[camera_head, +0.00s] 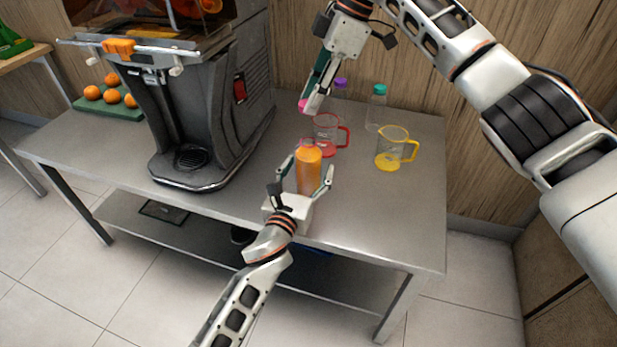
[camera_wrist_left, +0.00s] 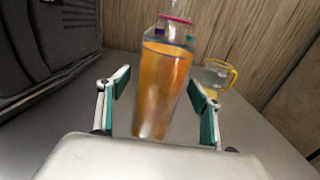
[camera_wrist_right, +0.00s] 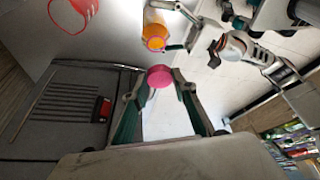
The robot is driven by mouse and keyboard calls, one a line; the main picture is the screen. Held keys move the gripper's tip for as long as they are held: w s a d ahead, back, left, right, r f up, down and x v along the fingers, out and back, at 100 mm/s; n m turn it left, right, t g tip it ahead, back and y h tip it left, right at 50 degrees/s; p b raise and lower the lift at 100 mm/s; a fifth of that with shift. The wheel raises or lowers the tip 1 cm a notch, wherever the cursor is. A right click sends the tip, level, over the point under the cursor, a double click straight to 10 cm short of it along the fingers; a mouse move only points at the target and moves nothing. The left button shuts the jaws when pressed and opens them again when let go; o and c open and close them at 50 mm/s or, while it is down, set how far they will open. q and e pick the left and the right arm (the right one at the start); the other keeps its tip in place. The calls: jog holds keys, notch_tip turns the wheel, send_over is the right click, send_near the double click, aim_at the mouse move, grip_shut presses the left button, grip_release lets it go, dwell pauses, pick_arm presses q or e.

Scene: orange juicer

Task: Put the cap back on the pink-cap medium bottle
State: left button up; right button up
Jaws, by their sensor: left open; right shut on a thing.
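The bottle (camera_head: 309,172) is filled with orange juice and stands upright on the steel table, with no cap on its mouth. It also shows in the left wrist view (camera_wrist_left: 160,90) and, with its open mouth visible, in the right wrist view (camera_wrist_right: 155,32). My left gripper (camera_head: 304,180) is open, with one finger on each side of the bottle. My right gripper (camera_head: 311,103) is shut on the pink cap (camera_wrist_right: 159,76), up behind the bottle and apart from it. The cap shows partly in the head view (camera_head: 303,104).
A red jug (camera_head: 328,142) stands just behind the bottle, and a yellow jug (camera_head: 390,153) to its right. A purple-capped bottle (camera_head: 340,85) and a teal-capped bottle (camera_head: 376,108) stand at the back. The juicer (camera_head: 205,115) fills the left. The table's right front is clear.

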pick_arm(q)
jog(key=c, duration=1.7)
jog(key=shift+c, duration=0.2)
pick_arm(e)
send_over(308, 137)
jog(key=d, duration=0.1)
jog(key=shift+w+f, duration=0.15)
jog(key=shift+f, duration=2.3)
jog(key=shift+f, duration=0.15)
jog(key=shift+f, duration=0.8)
jog(key=shift+f, duration=0.55)
